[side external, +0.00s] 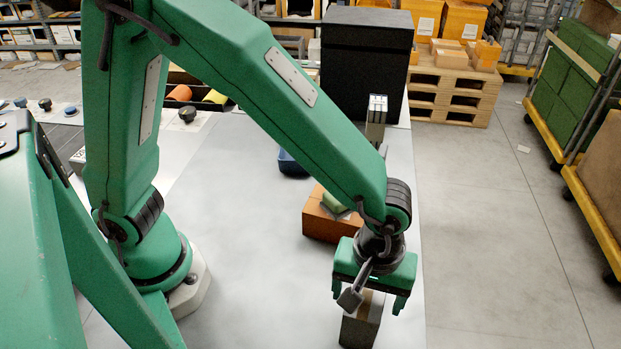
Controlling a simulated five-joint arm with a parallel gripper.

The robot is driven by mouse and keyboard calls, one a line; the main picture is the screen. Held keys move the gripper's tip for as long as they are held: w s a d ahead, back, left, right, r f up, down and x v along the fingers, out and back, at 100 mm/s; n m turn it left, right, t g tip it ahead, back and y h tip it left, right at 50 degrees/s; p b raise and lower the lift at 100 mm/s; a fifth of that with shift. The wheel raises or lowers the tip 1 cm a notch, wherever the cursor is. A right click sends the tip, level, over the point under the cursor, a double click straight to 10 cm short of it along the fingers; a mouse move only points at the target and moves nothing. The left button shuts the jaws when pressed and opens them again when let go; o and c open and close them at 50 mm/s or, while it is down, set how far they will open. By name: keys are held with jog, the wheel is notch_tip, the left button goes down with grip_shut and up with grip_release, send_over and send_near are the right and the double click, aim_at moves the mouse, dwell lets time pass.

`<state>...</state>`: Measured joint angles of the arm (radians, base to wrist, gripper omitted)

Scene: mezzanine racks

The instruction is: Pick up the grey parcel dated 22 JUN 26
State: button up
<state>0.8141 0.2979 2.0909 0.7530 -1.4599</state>
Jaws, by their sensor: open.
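A grey-brown parcel (360,328) with a lighter tan top stands on the pale table (240,260) near the front edge of the picture. Its lower end is close to the bottom of the frame. No date can be read on it from this view. My gripper (368,298) points down directly over this parcel. Its jaws are open, with one green finger to the left and one to the right of the parcel's top. Nothing is held. Whether the fingers reach below the parcel's top is hard to tell.
An orange-brown box (322,222) with a green item (333,203) on top sits behind my gripper. Farther back are a dark blue container (291,165), a grey-white upright stack (376,118) and a large black box (362,65). The table's right edge is close to my gripper.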

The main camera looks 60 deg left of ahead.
jog(key=shift+f, duration=1.85)
jog(key=shift+c, duration=0.5)
jog(key=c, duration=1.2)
jog(key=shift+r, duration=0.1)
jog(key=shift+r, duration=5)
